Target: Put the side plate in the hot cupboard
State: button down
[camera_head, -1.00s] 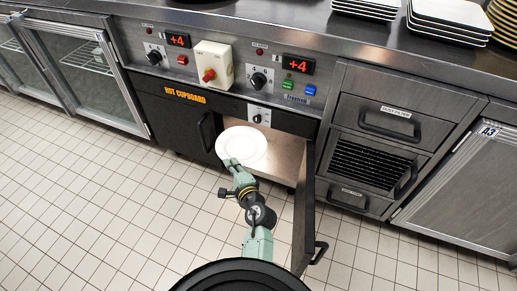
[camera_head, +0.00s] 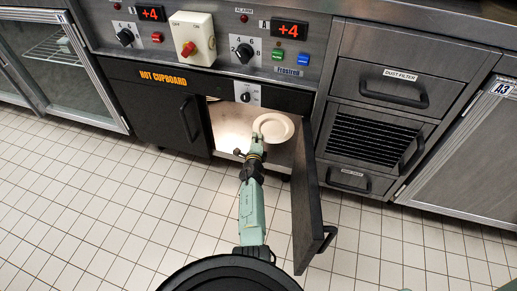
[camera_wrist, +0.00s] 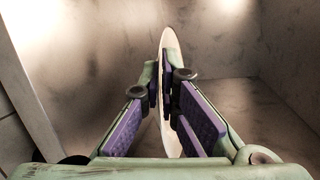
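The side plate (camera_head: 273,127) is white and round, and in the head view it is at the open doorway of the hot cupboard. My gripper (camera_wrist: 166,82) is shut on the plate's rim, with a purple-padded finger on each side. In the wrist view the plate (camera_wrist: 172,50) shows nearly edge-on between the fingers. The hot cupboard (camera_head: 177,78) has its right door (camera_head: 308,200) swung open and its left door (camera_head: 165,112) shut. Its lit metal interior (camera_wrist: 240,50) surrounds the plate in the wrist view. Whether the plate touches the cupboard floor cannot be told.
The open door stands close to the right of my arm, its handle (camera_head: 327,239) sticking out. A control panel with dials and a red-button box (camera_head: 192,38) is above the cupboard. Drawers (camera_head: 391,88) stand to the right. The tiled floor (camera_head: 80,200) at left is clear.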

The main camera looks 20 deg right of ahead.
notch_tip(320, 180, down, 8)
jog(key=b, duration=0.6)
jog(key=shift+f, duration=0.1)
jog(key=shift+r, duration=0.2)
jog(key=c, duration=2.3)
grip_release()
jog(key=shift+f, duration=0.25)
jog(key=shift+o, duration=1.1)
jog(key=shift+r, duration=0.15)
jog(key=shift+a, duration=0.1)
